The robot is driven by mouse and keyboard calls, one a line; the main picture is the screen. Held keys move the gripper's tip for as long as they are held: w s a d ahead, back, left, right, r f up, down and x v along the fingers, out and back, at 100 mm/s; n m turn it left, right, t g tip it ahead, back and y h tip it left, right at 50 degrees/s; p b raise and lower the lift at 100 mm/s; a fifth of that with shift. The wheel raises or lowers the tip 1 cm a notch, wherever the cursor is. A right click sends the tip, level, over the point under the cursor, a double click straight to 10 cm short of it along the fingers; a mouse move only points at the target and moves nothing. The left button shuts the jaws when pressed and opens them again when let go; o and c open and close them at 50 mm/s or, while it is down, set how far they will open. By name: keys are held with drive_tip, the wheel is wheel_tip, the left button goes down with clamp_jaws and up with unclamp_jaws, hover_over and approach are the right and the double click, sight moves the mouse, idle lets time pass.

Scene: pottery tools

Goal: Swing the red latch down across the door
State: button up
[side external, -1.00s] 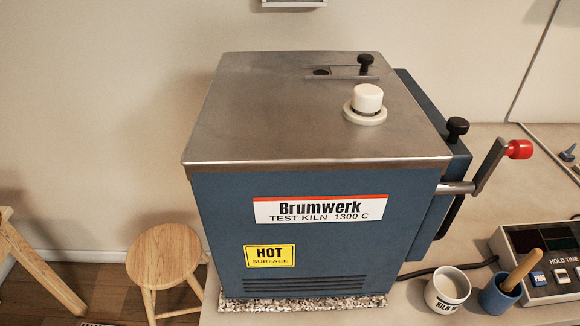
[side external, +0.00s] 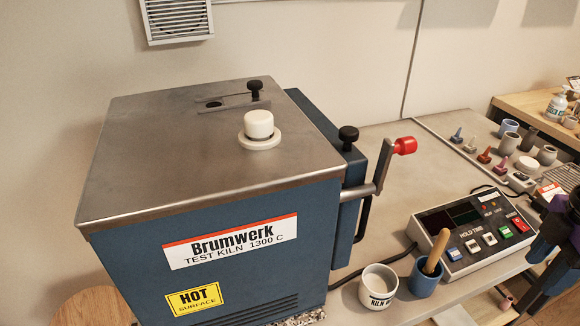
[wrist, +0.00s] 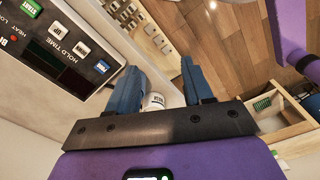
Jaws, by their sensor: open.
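The latch is a grey metal arm with a red knob (side external: 405,145) on a pivot rod at the right side of the blue kiln (side external: 200,240). Its arm tilts upward, knob end high, clear of the door. The blue door (side external: 348,160) stands against the kiln's right side and is mostly hidden by the body. My gripper (wrist: 158,66) shows in the wrist view with its two blue fingers apart and nothing between them. In the side view only purple and black parts of my arm show at the right edge, well away from the latch. The latch is not in the wrist view.
A hold-time controller (side external: 475,232) stands right of the kiln, with a white cup (side external: 378,289) and a blue cup (side external: 424,285) holding a wooden handle in front. Small tools and pots stand farther back. The white cup shows beyond my fingers in the wrist view (wrist: 155,101).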

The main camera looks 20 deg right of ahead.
drive_tip(key=m+g+y, duration=0.1)
drive_tip(key=m+y, duration=1.7)
drive_tip(key=m, duration=1.3)
approach(398, 143)
drive_tip(key=a, duration=1)
drive_tip(key=shift+s+f, duration=0.2)
drive_tip(key=shift+s, duration=0.05)
clamp_jaws()
